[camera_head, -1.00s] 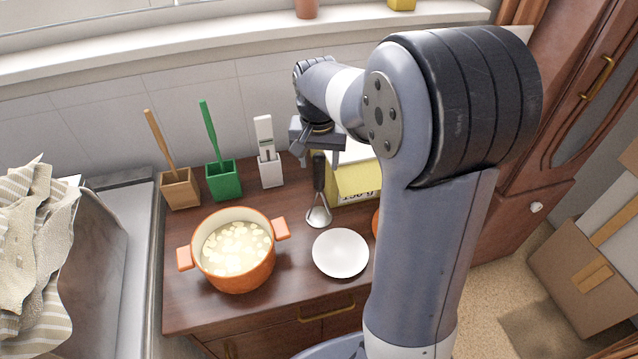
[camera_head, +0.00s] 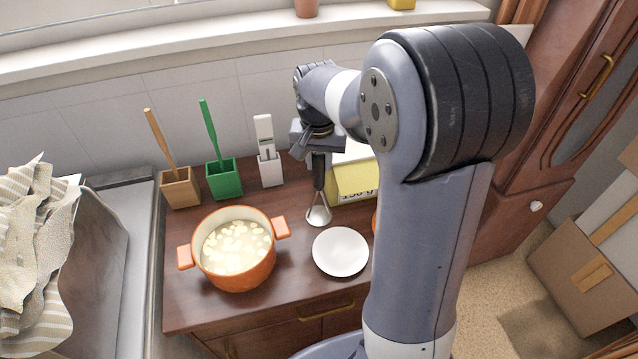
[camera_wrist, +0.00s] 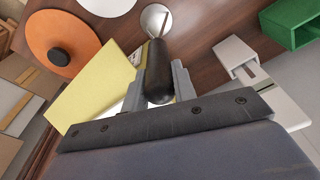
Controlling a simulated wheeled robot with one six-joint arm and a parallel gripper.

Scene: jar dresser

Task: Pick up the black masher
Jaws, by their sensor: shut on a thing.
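The black masher (camera_head: 318,180) stands upright on the dresser, black handle up and metal head (camera_head: 319,213) down. My gripper (camera_head: 318,155) is above it, with its fingers at the upper handle. In the wrist view, the masher's black handle (camera_wrist: 158,75) sits between the two fingers of my gripper (camera_wrist: 160,92), which is shut on it. The metal head (camera_wrist: 155,20) shows beyond the handle. I cannot tell whether the head still touches the dresser top.
A yellow box (camera_head: 355,178) stands close to the right of the masher. A white plate (camera_head: 340,251) and an orange pot (camera_head: 236,262) are in front. White (camera_head: 270,170), green (camera_head: 224,182) and wooden (camera_head: 180,190) holders line the back. An orange lid (camera_wrist: 58,45) shows in the wrist view.

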